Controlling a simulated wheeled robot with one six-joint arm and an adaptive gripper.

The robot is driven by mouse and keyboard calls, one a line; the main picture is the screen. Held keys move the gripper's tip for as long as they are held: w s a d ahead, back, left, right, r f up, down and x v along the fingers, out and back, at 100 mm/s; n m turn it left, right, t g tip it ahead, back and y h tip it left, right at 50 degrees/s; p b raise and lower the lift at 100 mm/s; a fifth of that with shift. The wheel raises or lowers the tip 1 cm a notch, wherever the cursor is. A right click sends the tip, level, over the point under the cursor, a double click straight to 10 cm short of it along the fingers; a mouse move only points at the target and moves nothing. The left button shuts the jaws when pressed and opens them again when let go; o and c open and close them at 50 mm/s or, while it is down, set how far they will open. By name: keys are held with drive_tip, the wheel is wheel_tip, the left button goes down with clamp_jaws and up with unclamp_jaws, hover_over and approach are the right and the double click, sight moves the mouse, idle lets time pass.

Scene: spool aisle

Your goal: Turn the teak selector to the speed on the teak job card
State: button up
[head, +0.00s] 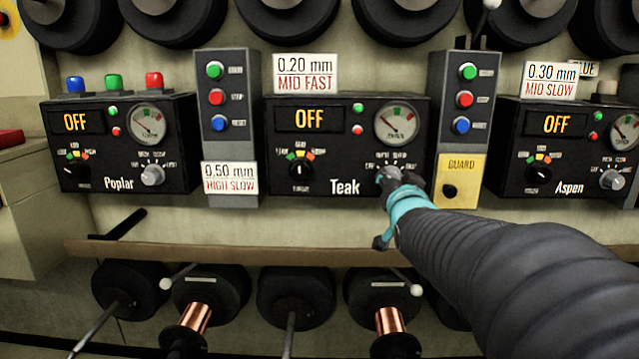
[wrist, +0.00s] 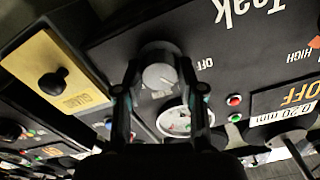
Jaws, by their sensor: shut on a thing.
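The Teak control box (head: 345,120) is in the middle of the head view, and its display (head: 310,119) reads OFF. The teak job card (head: 305,73) above it reads 0.20 mm, MID FAST. The teak selector is the grey round knob at the box's lower right. In the wrist view the knob (wrist: 158,66) shows between the two fingers, with OFF printed near it. My gripper (head: 392,180) is shut on this knob and hides most of it in the head view. In the wrist view my gripper (wrist: 160,88) has one finger on each side. Most speed labels are hidden or too small to read.
A black tension dial (head: 300,170) sits left on the Teak box. A yellow GUARD plate (head: 460,180) and a button panel (head: 464,100) stand close right. The Poplar (head: 120,145) and Aspen (head: 560,150) boxes flank it. A ledge (head: 230,252) and spools lie below.

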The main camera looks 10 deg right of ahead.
drive_tip(key=shift+d+f+m+p, duration=0.1)
drive_tip(key=shift+m+p, duration=0.05)
drive_tip(key=shift+m, duration=4.2)
drive_tip(key=shift+f+m+p, duration=0.1)
drive_tip(key=shift+m+p, duration=0.05)
drive_tip(key=shift+m, duration=4.2)
drive_tip(key=o, duration=1.1)
drive_tip(key=shift+o, duration=0.2)
drive_tip(key=v, duration=1.2)
